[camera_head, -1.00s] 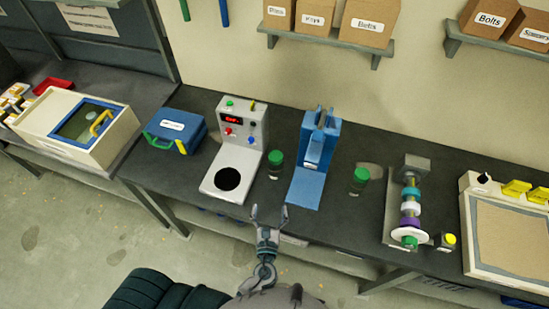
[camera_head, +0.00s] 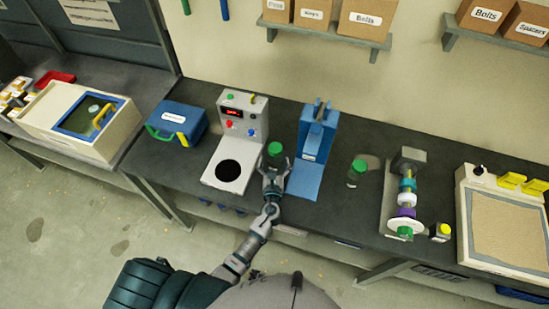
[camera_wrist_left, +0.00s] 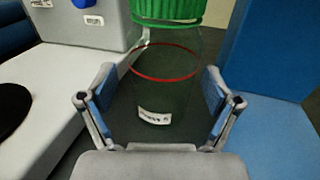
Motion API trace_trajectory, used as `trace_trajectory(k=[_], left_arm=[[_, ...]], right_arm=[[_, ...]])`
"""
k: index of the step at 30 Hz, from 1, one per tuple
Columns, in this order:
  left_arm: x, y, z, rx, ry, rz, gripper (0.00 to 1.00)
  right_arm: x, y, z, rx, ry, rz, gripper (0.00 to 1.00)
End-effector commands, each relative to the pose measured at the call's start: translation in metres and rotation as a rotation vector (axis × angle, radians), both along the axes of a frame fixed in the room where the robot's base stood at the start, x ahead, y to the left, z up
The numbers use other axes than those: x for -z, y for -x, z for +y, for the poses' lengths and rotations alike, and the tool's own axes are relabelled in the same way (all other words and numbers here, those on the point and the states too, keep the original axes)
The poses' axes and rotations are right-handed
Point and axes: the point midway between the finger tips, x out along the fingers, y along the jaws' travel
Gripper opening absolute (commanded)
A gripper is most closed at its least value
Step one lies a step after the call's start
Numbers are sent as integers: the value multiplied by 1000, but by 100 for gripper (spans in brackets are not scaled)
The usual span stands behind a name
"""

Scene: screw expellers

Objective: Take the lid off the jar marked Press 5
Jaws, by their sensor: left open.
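A clear jar with a green lid (camera_head: 275,149) stands between the white machine and the blue press. In the left wrist view the jar (camera_wrist_left: 165,95) is upright, with a red ring around it and a small white label too blurred to read. Its green lid (camera_wrist_left: 168,9) is on, cut off by the top edge. My left gripper (camera_head: 275,168) is open, its fingers on either side of the jar's body, below the lid, with gaps on both sides. My right gripper is not in view.
The white machine (camera_head: 226,172) with buttons is close on the left, the blue press (camera_head: 311,150) close on the right. Further right are a shaft stand with colored rings (camera_head: 405,196) and a sand tray (camera_head: 505,230). A blue case (camera_head: 174,127) lies left.

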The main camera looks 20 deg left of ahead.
Motion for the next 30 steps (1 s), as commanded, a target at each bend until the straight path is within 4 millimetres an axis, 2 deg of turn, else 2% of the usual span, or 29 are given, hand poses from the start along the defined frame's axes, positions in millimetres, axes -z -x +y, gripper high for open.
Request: trace_trajectory(k=[8, 17, 26, 30], left_arm=[[0, -4, 2, 0, 2, 1, 89], [1, -4, 3, 0, 2, 1, 17], [-1, -4, 2, 0, 1, 1, 17], [-10, -4, 1, 0, 3, -1, 17]], right_arm=[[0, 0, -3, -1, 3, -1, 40], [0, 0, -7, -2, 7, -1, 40], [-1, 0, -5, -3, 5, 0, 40], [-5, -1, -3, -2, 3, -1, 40]])
